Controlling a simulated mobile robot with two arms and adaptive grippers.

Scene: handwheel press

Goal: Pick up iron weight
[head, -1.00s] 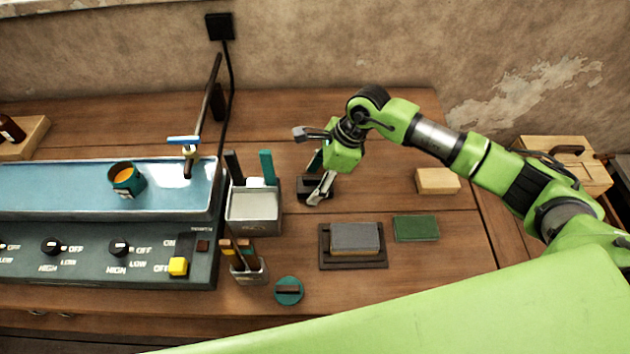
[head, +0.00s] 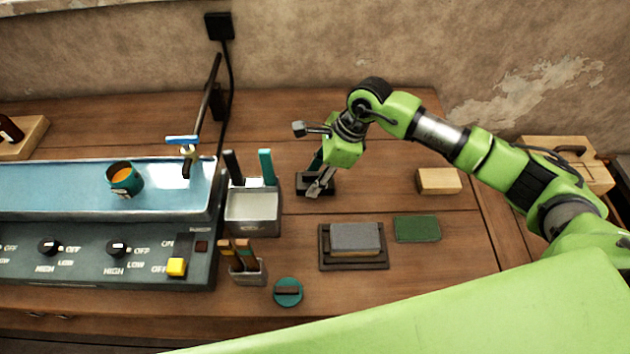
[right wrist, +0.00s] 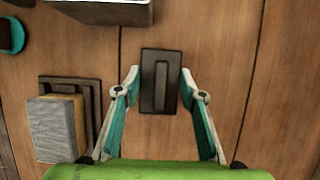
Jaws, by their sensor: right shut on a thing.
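The iron weight (head: 303,181) is a small dark block with a raised grip bar on top, at mid-table to the right of the metal tool bin. It also shows in the right wrist view (right wrist: 160,62), between the fingertips. My right gripper (head: 318,185) is shut on it, one finger on each side, and partly covers it in the head view. I cannot tell how far the weight is above the wood. My left gripper is not in view.
A metal bin (head: 253,212) with upright tools stands close on the left. A grey sharpening stone (head: 354,237) on a dark tray, a green pad (head: 417,228) and a wooden block (head: 438,181) lie to the right. A teal round piece (head: 288,292) lies in front.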

